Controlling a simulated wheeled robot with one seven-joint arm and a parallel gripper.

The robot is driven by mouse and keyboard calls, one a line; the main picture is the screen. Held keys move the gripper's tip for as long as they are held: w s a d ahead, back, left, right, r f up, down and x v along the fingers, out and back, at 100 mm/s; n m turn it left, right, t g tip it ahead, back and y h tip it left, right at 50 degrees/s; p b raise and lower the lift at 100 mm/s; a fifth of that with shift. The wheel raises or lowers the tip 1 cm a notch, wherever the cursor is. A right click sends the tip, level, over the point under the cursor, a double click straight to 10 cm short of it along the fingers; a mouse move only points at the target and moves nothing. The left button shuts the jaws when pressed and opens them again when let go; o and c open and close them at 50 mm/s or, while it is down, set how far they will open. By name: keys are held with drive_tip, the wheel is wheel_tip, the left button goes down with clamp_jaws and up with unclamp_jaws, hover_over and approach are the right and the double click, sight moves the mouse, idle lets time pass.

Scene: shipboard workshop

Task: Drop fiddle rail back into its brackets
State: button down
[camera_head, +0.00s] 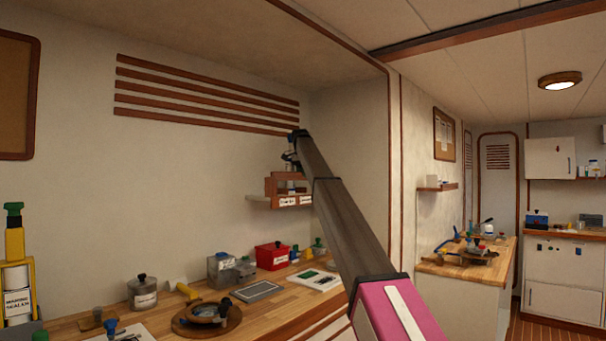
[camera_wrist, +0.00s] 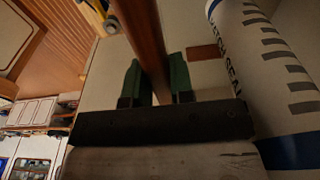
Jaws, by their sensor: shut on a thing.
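My gripper (camera_wrist: 155,82) has its two green fingers closed on a brown wooden bar, which looks like the fiddle rail (camera_wrist: 143,30). In the wrist view the rail runs from between the fingers up past the top edge. In the head view my gripper (camera_head: 291,152) is at the far end of my arm, just above a small wall shelf (camera_head: 257,201) with a labelled wooden rack (camera_head: 271,187). The rail cannot be made out clearly there, and my arm covers the shelf's right end. I cannot make out the brackets for certain.
A white tube with dark stripes and lettering (camera_wrist: 262,70) stands close right of the fingers in the wrist view. Below the shelf, a wooden bench (camera_head: 240,315) carries a red box (camera_head: 271,257), a metal canister (camera_head: 142,292) and a round wooden piece (camera_head: 206,317). Wall slats (camera_head: 205,96) are above.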

drive_tip(key=shift+f, duration=1.3)
drive_tip(key=c, duration=0.9)
unclamp_jaws()
drive_tip(key=r, duration=0.7)
drive_tip(key=s+r, duration=0.1)
drive_tip(key=r, duration=0.2)
drive_tip(key=shift+a+r, duration=0.3)
drive_tip(key=shift+a, duration=0.1)
